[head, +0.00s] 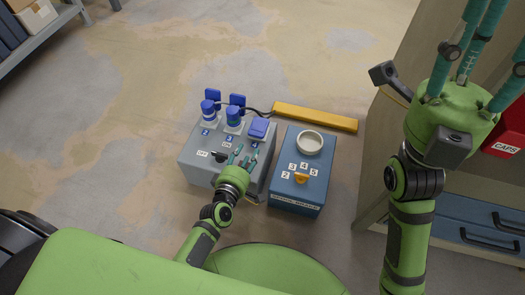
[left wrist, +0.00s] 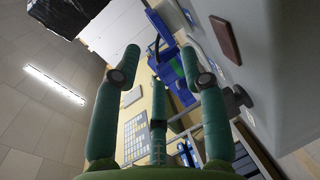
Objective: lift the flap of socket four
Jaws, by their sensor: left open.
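A grey socket box (head: 200,170) stands on the floor. Two blue sockets at its left and middle (head: 233,118) have their flaps standing up behind them. A third blue socket cover (head: 262,128) at the box's right lies closed; the small number labels are hard to read. My left gripper (head: 241,155) is open and empty, over the front part of the box, short of the closed cover. In the left wrist view, its spread fingers (left wrist: 160,75) have blue socket parts (left wrist: 180,65) beyond them. My right gripper (head: 485,40) is raised at the right; its fingertips are cut off.
A blue box (head: 298,208) with an orange knob (head: 301,178), numbers and a white ring (head: 309,142) stands right of the socket box. A yellow bar (head: 315,117) and a black cable lie behind. A cabinet with drawers (head: 480,215) is at right. Floor at left is clear.

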